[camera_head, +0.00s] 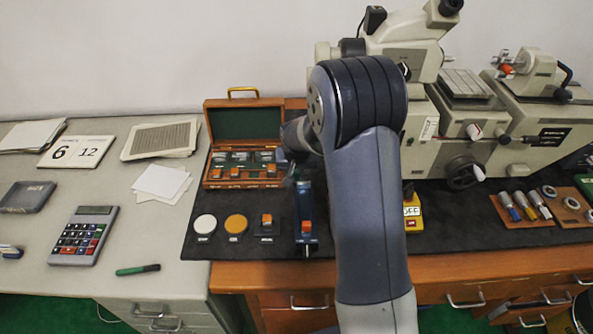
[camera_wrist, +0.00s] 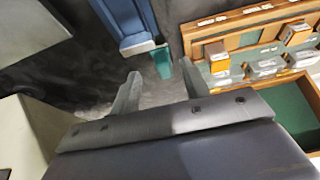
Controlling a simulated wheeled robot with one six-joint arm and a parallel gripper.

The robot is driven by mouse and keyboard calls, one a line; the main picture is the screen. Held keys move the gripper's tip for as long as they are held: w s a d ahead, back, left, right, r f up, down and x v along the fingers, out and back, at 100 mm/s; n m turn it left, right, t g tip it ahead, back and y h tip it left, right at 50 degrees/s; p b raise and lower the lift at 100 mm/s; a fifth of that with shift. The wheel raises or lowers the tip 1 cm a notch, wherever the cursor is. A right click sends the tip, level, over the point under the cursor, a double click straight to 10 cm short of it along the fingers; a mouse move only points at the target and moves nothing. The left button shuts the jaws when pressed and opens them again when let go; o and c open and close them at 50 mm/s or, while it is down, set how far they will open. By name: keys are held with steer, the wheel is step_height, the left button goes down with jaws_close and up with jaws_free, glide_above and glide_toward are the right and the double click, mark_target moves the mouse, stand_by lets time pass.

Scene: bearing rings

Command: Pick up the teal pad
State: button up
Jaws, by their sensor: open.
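A small teal piece (camera_wrist: 162,62), likely the teal pad, shows in the wrist view beside the end of a blue holder (camera_wrist: 137,30). More teal (camera_wrist: 191,77) shows at my right finger; I cannot tell whether it is the same thing. My gripper (camera_wrist: 162,78) is open, its two fingers apart, with the teal piece just beyond the gap. No contact is clear. In the head view my gripper (camera_head: 290,165) is mostly hidden behind my arm, near the wooden case's right side. The blue holder (camera_head: 306,228) stands below it, with an orange block on it.
The open wooden case (camera_head: 208,150) with orange-tabbed slots is close beside my gripper. Round white (camera_head: 204,225) and orange (camera_head: 236,225) discs lie on the dark mat (camera_head: 200,248). A large cream machine (camera_head: 480,120) fills the right. A calculator (camera_head: 84,236) is at left.

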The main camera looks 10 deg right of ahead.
mark_target(297, 171)
steer(key=shift+w+d, duration=0.15)
steer(key=shift+w, duration=0.6)
steer(key=shift+p+x, duration=0.8)
steer(key=shift+x, duration=1.8)
steer(key=shift+r, duration=0.1)
jaws_close()
